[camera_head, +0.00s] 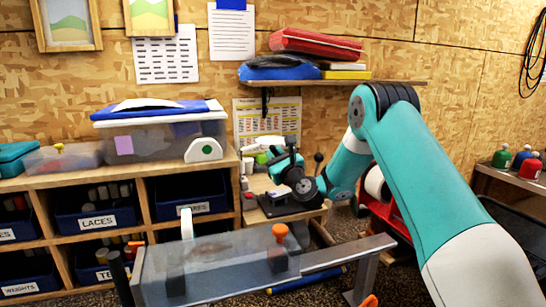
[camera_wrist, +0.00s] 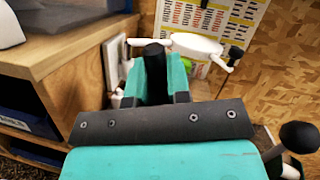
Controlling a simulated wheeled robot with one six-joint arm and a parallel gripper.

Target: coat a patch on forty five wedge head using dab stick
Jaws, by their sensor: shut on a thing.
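My gripper (camera_wrist: 160,78) shows in the wrist view with its teal fingers shut on a dark, rounded stick-like thing (camera_wrist: 154,58). It may be the dab stick, but its label and tip cannot be made out. In the head view my gripper (camera_head: 284,163) is over a small wooden bench, in front of a cluster of white and green things (camera_head: 262,151). I cannot pick out the forty five wedge head; no numbered club head is readable in either view.
A black ball knob (camera_head: 318,157) stands close to the right of my gripper; one also shows in the wrist view (camera_wrist: 299,136). A shelf unit (camera_head: 140,180) with labelled blue bins is at left. A grey beam with clear panels (camera_head: 215,268) crosses the foreground. A wall shelf (camera_head: 350,82) hangs above.

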